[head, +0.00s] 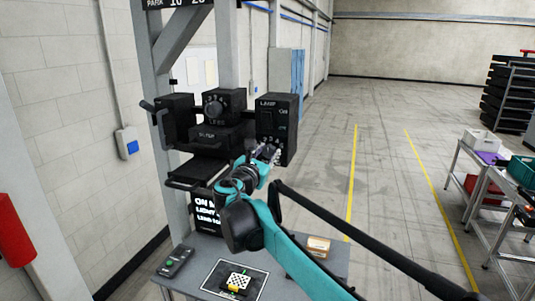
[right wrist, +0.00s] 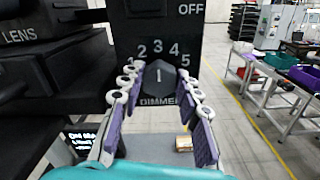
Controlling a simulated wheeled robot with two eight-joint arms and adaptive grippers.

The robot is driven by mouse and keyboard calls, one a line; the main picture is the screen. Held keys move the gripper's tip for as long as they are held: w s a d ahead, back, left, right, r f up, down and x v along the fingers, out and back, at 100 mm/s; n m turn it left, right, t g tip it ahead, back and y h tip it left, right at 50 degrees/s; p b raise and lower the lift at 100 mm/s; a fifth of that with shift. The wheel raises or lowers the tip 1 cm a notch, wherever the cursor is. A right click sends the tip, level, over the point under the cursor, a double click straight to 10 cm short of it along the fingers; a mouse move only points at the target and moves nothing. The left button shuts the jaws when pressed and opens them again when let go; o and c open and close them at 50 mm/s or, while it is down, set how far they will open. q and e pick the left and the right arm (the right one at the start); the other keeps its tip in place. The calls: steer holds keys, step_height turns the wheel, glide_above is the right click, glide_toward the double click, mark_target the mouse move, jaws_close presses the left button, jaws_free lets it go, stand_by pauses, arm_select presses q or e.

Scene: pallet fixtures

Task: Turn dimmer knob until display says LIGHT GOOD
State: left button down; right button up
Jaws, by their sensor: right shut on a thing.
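The dimmer knob (right wrist: 160,80) is dark with a pale pointer line, on a black panel (head: 276,104) marked LAMP, ON and DIMMER. Its line points up, near the 3 on a scale of 1 to 5. My right gripper (right wrist: 157,75) is shut on the knob, with fingers on its left and right sides. In the head view the gripper (head: 267,154) hides the knob. The display (head: 206,212) is a dark screen with white text, partly covered by my arm. I read ON, LIGHT and a third line, but the rest is hidden. My left gripper is out of view.
The black apparatus has another knob (head: 218,105) and a lens section left of the lamp panel. On the bench lie a dark handset (head: 175,262), a checkered target (head: 238,281) and a small box (head: 318,246).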

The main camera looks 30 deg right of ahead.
steer(key=shift+m+b, duration=0.45)
steer(key=shift+m, duration=2.35)
steer(key=o, duration=1.2)
steer(key=shift+c, duration=0.2)
steer(key=shift+s, duration=0.1)
steer(key=v, duration=1.2)
